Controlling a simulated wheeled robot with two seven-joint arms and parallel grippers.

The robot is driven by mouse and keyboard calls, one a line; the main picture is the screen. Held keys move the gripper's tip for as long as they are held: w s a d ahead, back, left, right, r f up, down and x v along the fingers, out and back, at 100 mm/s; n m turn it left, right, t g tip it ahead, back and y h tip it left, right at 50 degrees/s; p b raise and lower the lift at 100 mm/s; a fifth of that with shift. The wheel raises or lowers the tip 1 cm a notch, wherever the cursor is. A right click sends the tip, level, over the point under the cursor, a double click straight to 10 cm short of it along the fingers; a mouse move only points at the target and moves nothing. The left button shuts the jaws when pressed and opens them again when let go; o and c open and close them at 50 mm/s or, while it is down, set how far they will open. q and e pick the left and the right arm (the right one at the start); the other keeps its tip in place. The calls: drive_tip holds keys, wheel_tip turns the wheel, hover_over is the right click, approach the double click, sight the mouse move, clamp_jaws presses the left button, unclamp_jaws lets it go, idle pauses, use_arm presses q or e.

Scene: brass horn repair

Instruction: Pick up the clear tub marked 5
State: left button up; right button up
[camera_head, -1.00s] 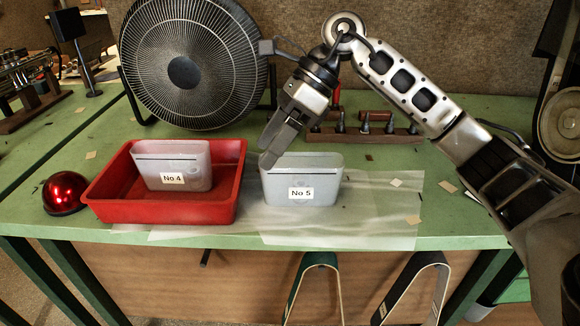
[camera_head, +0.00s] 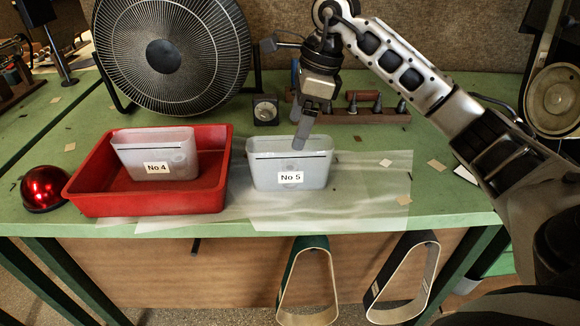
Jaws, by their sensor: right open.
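The clear tub marked No 5 (camera_head: 265,172) stands upright on a translucent sheet (camera_head: 370,190) on the green bench. My right gripper (camera_head: 299,138) points down at the tub's upper edge, right of its middle. Its jaws are open and hold nothing. One fingertip overlaps the tub's rim in the picture; I cannot tell whether it touches or reaches inside. A similar clear tub marked No 4 (camera_head: 183,148) sits in a red tray (camera_head: 150,203) to the left. My left gripper is not in view.
A large black fan (camera_head: 215,50) stands behind the tubs. A red dome (camera_head: 44,188) is left of the tray. A wooden rack with several metal parts (camera_head: 365,117) lies behind the gripper, and a small dark box with a dial (camera_head: 265,110) stands behind the tub.

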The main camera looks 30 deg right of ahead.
sight(290, 165)
drive_tip(key=p+x, duration=0.1)
drive_tip(key=x, duration=0.4)
drive_tip(key=shift+w+d+f, duration=0.1)
drive_tip(key=shift+d, duration=0.05)
drive_tip(key=c, duration=1.3)
